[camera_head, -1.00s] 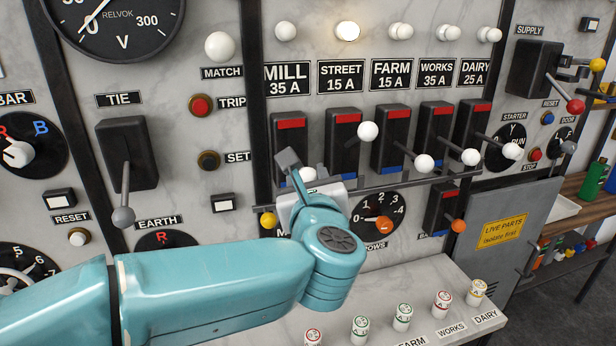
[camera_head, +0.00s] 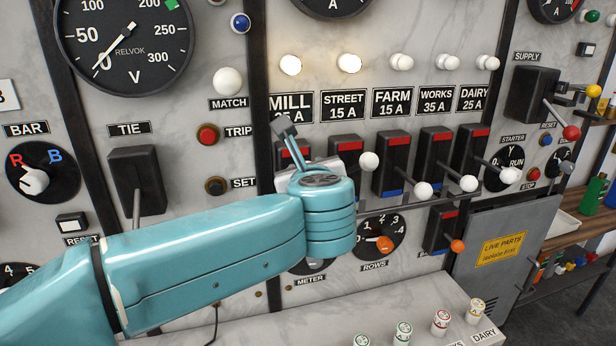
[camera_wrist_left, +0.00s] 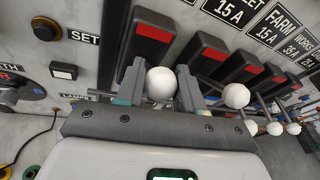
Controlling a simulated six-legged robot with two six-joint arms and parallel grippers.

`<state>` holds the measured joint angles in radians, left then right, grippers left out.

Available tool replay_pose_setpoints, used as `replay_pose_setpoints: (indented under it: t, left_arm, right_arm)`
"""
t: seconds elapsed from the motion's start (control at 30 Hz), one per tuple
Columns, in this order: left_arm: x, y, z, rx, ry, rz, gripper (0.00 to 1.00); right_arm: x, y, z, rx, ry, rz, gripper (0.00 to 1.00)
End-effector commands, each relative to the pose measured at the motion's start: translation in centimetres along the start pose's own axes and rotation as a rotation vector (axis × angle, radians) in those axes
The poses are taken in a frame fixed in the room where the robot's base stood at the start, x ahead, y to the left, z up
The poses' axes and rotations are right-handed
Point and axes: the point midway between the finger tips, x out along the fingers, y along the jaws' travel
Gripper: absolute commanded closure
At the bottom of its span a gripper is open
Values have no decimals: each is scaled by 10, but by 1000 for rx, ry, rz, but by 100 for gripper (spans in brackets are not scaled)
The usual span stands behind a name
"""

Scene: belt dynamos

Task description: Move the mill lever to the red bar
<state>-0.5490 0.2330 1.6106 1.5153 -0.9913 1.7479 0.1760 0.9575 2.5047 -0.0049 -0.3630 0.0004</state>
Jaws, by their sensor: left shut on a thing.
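My left gripper (camera_head: 290,147) reaches in front of the MILL 35 A switch on the marble panel. In the left wrist view its two fingers flank the round white knob (camera_wrist_left: 160,84) of the mill lever and are shut on it. The black mill switch body with its red bar (camera_wrist_left: 152,32) stands just beyond the knob. In the head view the gripper and wrist hide the mill lever and most of its switch. The MILL label (camera_head: 291,106) is partly covered by a finger. The lamp above it (camera_head: 290,65) glows. My right gripper is not in view.
The street lever knob (camera_head: 369,161) stands close to the right of my gripper. The farm (camera_head: 423,190) and works (camera_head: 469,183) knobs lie farther right. A dark rail runs below the switches. A ledge (camera_head: 390,305) with several fuse caps juts out below.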

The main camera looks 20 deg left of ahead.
Motion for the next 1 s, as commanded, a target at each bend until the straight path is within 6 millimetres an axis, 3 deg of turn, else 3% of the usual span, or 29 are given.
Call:
replay_pose_setpoints:
  t: [0.43,0.47,0.53,0.83,1.0]
  left_arm:
    - [0,-1,5,-1,-8,-4,100]
    - [0,-1,5,-1,-8,-4,60]
    - [0,-1,4,-1,-7,-3,39]
    - [-1,0,2,-1,-3,-1,39]
    - [-21,-1,0,-2,-4,-5,39]
  right_arm:
    - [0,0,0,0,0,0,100]
    - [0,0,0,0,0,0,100]
    - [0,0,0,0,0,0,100]
    - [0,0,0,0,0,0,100]
    - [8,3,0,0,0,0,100]
